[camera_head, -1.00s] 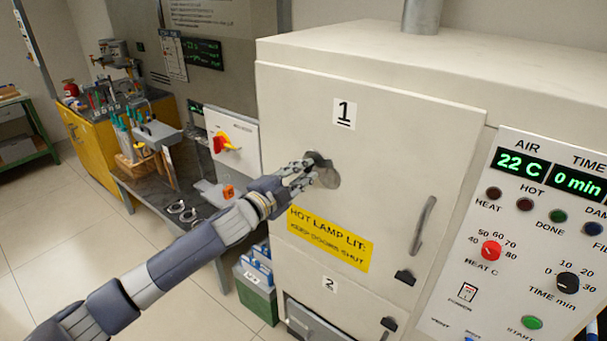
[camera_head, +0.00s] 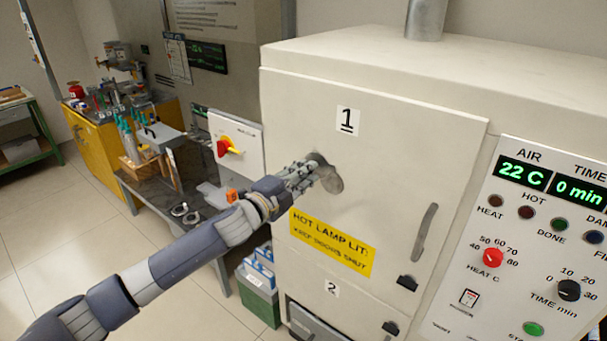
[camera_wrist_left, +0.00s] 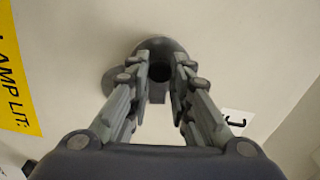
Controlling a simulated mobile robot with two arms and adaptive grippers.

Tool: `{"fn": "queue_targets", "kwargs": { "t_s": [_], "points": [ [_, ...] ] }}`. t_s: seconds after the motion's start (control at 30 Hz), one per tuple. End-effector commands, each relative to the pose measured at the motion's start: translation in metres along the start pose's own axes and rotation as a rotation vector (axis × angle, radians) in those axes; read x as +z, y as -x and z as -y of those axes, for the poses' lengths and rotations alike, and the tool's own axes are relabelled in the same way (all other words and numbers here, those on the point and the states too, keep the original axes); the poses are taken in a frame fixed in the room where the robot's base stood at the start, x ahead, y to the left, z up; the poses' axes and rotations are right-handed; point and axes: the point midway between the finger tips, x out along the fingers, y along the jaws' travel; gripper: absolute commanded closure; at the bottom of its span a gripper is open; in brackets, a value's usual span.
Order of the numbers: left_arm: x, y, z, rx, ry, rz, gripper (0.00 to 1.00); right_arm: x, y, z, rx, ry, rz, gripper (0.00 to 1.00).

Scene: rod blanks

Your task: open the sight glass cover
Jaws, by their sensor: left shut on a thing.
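The sight glass cover is a dark grey round piece on upper door 1 (camera_head: 400,145), above the yellow label. In the head view a grey disc (camera_head: 333,183) shows just below and right of my fingertips. My left gripper (camera_head: 312,168) reaches in from the left and is shut on the cover's dark knob (camera_wrist_left: 158,90). In the left wrist view a round grey piece (camera_wrist_left: 160,43) lies behind the fingertips, with part of another disc (camera_wrist_left: 112,80) beside it. Whether the glass is uncovered I cannot tell. My right gripper is not in view.
Door 1 has a grey handle (camera_head: 424,232) at its right. A control panel (camera_head: 530,235) is further right. A green crate (camera_head: 258,292) is on the floor below my arm.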

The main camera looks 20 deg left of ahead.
Motion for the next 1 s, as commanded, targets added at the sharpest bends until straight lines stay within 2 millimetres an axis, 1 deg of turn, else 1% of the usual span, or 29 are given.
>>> {"fn": "queue_targets", "kwargs": {
  "t_s": [0.03, 0.1, 0.4, 0.53, 0.67, 1.0],
  "points": [
    [-0.001, 0.0, 0.002, -0.003, 0.001, -0.001, 0.74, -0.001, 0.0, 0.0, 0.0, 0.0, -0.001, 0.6],
    [0.0, 0.0, 0.001, -0.002, 0.001, -0.001, 0.6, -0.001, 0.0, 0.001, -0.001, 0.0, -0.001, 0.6],
    [0.0, 0.0, 0.0, -0.001, 0.002, 0.0, 0.6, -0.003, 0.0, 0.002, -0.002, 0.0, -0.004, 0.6],
    [0.001, 0.006, -0.001, 0.001, 0.002, 0.001, 0.6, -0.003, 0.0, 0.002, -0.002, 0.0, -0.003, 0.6],
    [0.0, 0.021, -0.002, 0.002, 0.002, 0.0, 0.6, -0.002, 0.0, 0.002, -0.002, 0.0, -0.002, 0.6],
    [0.0, 0.076, -0.002, 0.002, 0.002, 0.0, 0.6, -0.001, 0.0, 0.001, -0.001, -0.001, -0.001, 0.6]
  ]
}}
